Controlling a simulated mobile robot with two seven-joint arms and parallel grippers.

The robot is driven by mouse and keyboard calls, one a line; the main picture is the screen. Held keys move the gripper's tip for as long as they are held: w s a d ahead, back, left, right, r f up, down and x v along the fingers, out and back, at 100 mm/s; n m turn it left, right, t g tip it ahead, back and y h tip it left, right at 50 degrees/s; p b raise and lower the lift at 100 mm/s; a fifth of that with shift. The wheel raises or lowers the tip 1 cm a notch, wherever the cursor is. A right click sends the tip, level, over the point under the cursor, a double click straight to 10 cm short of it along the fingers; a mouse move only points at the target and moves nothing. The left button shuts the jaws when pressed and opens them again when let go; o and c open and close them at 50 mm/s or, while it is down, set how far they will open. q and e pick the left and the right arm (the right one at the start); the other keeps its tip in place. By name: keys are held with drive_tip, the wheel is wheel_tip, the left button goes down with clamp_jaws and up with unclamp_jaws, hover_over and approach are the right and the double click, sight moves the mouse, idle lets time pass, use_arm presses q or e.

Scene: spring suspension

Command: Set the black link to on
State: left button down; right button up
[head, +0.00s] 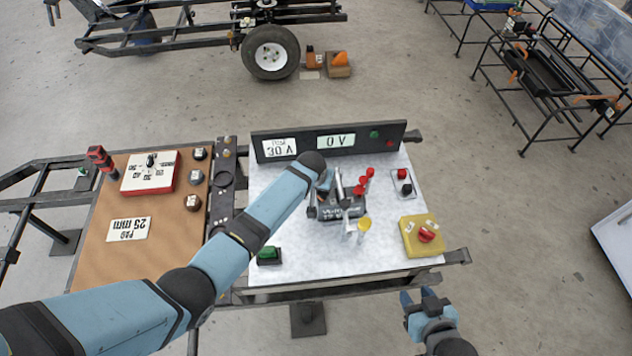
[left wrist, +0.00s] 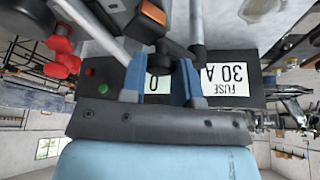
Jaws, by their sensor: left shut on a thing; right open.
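My left gripper (head: 326,184) reaches over the grey switch block (head: 346,208) on the white table. In the left wrist view my left gripper (left wrist: 163,78) has its blue fingers around a dark piece (left wrist: 164,48) that looks like the black link. In the head view the arm and gripper mostly hide that piece, and I cannot tell its exact position. Grey metal levers (head: 339,186) rise beside the gripper. Red knobs (head: 368,172) stand to their right. My right gripper (head: 418,297) is open and empty off the table's front edge.
A dark panel (head: 380,134) at the back carries a 0 V display and a fuse label. A green button (head: 268,254), a yellow box with a red knob (head: 422,236) and a black-and-red switch (head: 404,182) surround the block. A brown board (head: 95,255) lies left.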

idle(0.3)
use_arm(q)
drive_tip(key=c, duration=0.8)
unclamp_jaws()
drive_tip(key=shift+c, duration=0.2)
drive_tip(key=shift+r, duration=0.1)
drive_tip(key=d+v, duration=0.1)
drive_tip(key=v, duration=1.2)
drive_tip(key=shift+s+a+r, duration=0.15)
drive_tip(key=shift+a+r, duration=0.15)
drive_tip(key=shift+a, duration=0.2)
